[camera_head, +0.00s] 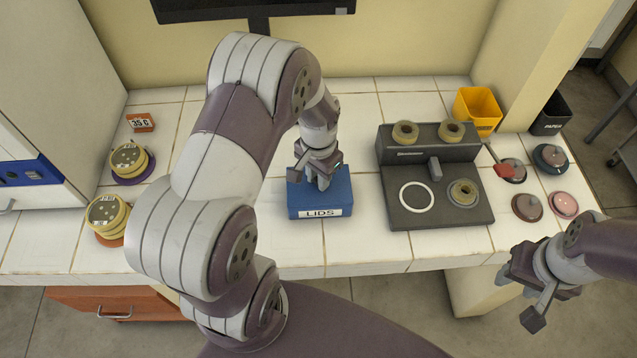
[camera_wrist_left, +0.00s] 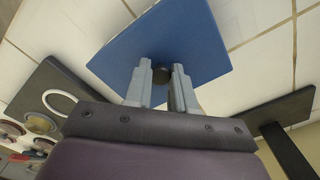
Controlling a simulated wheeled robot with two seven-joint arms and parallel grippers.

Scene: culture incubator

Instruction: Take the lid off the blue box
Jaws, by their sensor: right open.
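The blue box (camera_head: 310,203) with a "LIDS" label stands on the white tiled bench. Its flat blue lid (camera_wrist_left: 190,40) is on it and has a small dark knob (camera_wrist_left: 161,76) in the middle. My left gripper (camera_head: 321,184) is over the box, pointing down. My right gripper (camera_head: 528,292) is open and empty, in front of the bench at the lower right, away from the box.
A dark grey station (camera_head: 437,215) with rings stands right of the box. Several round discs (camera_head: 527,207), a yellow bin (camera_head: 477,108) and a black paper bin (camera_head: 551,115) are further right. Yellow dish stacks (camera_head: 108,214) stand at the left. Tiles directly around the box are clear.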

